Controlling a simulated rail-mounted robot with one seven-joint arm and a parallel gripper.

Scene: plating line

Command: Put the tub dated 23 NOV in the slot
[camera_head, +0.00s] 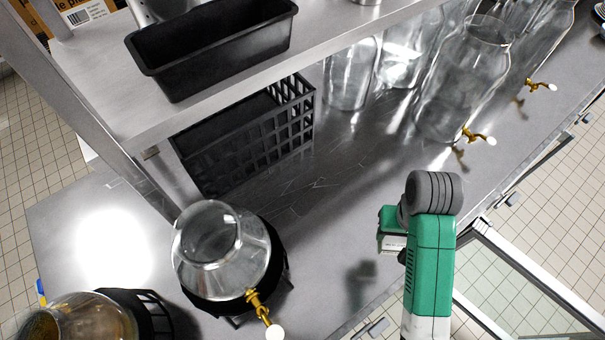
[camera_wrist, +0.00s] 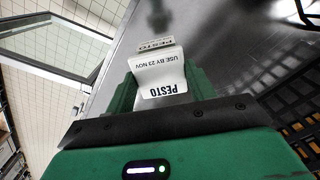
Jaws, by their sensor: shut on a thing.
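The white tub (camera_wrist: 163,76) is between my gripper's green fingers in the wrist view. Its label reads PESTO and USE BY 23 NOV. A second small PESTO label (camera_wrist: 155,44) shows just beyond; I cannot tell whether it belongs to the same tub. My gripper (camera_wrist: 162,84) is shut on the tub. In the head view my gripper (camera_head: 391,236) is above the steel counter, right of centre, and a small white part of the tub (camera_head: 393,243) shows under the green. My arm hides some of it. I cannot make out the slot in either view.
A black lattice crate (camera_head: 246,146) stands on the counter under a shelf holding a black bin (camera_head: 212,48). Glass jars with brass taps (camera_head: 466,80) stand at the upper right. A glass dispenser (camera_head: 222,249) stands lower left. The counter (camera_head: 340,225) between is clear.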

